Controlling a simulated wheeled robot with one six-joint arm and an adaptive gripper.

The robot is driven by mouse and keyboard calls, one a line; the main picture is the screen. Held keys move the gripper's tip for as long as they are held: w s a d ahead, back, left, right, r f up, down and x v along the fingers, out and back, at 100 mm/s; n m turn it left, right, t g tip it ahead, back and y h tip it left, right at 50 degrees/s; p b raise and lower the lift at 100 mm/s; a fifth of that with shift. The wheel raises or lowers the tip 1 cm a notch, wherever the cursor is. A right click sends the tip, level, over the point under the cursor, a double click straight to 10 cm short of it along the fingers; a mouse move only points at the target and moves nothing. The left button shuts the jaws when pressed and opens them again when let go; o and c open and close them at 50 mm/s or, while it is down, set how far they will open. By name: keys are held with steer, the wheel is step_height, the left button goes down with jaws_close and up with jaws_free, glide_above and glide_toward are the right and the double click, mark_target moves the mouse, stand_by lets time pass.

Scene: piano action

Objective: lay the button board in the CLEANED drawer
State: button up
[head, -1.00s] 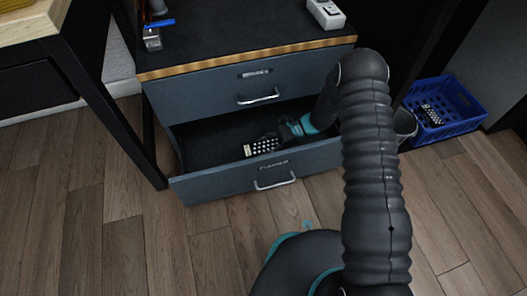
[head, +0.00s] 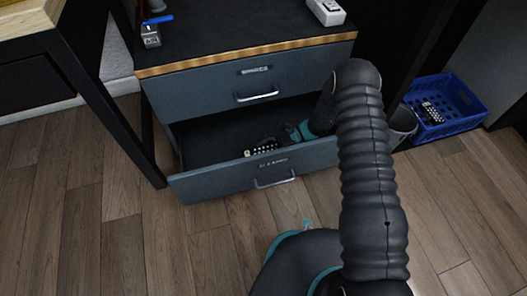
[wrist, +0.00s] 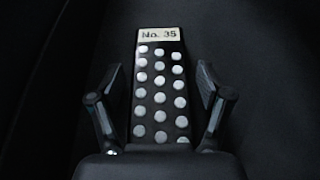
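The button board (head: 262,148) is a dark strip with rows of pale buttons, low inside the open lower drawer (head: 205,148). The drawer's front label looks like CLEANED, and the front panel hides part of the board. In the wrist view the board (wrist: 161,95) shows a "No. 35" tag at its far end. My gripper (wrist: 160,95) has one finger on each side of the board, with a visible gap on both sides, so it is open around it. In the head view my gripper (head: 283,142) is inside the drawer, partly hidden.
The upper drawer (head: 215,90) is shut above. A blue crate (head: 455,125) with another button board (head: 432,112) stands on the floor at right, beside a grey bin (head: 402,125). A white device (head: 327,12) lies on the cabinet top. The drawer's left part is clear.

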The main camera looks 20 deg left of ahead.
steer(key=shift+w+d+r, duration=0.1)
steer(key=shift+d+r, duration=0.05)
steer(key=shift+r, duration=0.1)
steer(key=p+v, duration=0.1)
steer(key=v, duration=1)
steer(key=shift+w+d, duration=0.15)
steer(key=shift+d, duration=0.15)
steer(key=shift+r, duration=0.2)
steer(key=s+d+r+n+t+h, duration=0.1)
steer(key=s+d+r+n+h, duration=0.15)
steer(key=r, duration=0.65)
steer(key=s+d+r+n+t+h, duration=0.15)
steer(key=d+r, duration=0.25)
steer(key=r, duration=0.6)
steer(key=s+d+r+n+t+h, duration=0.2)
steer(key=d+r, duration=0.1)
steer(key=r, duration=0.6)
steer(key=s+d+r+n+t+h, duration=0.2)
steer(key=s+d+r, duration=0.4)
steer(key=s, duration=0.4)
steer(key=s+d+r+n+t+h, duration=0.3)
steer(key=s+d+r+t, duration=0.3)
steer(key=s, duration=0.4)
steer(key=shift+s+r+n, duration=0.25)
steer(key=shift+s+n, duration=0.15)
